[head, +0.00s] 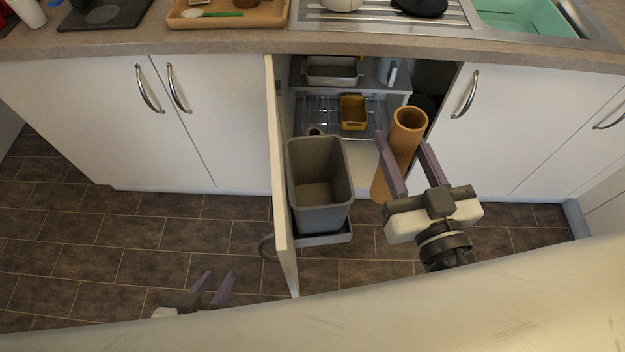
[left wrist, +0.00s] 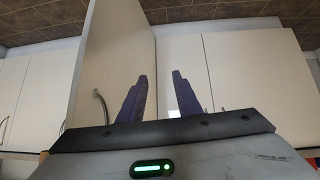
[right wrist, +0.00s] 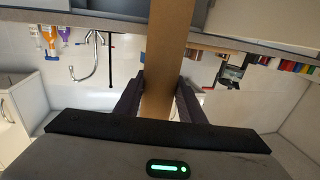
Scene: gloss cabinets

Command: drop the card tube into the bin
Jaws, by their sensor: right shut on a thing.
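The card tube (head: 405,140) is a brown hollow cylinder, upright with a slight tilt, to the right of the bin. My right gripper (head: 406,168) is shut on it, and the tube also shows between its fingers in the right wrist view (right wrist: 168,65). The grey bin (head: 320,180) stands open and looks empty on a pull-out base behind the open cabinet door. My left gripper (head: 214,286) is open and empty, low in front of the door. Its parted fingers show in the left wrist view (left wrist: 160,98).
The open white door (head: 281,180) stands along the bin's left side. Inside the cabinet, a wire rack (head: 320,115) holds a yellow container (head: 353,112). The countertop (head: 200,45) runs above, with a tray (head: 228,14) and a sink (head: 520,15).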

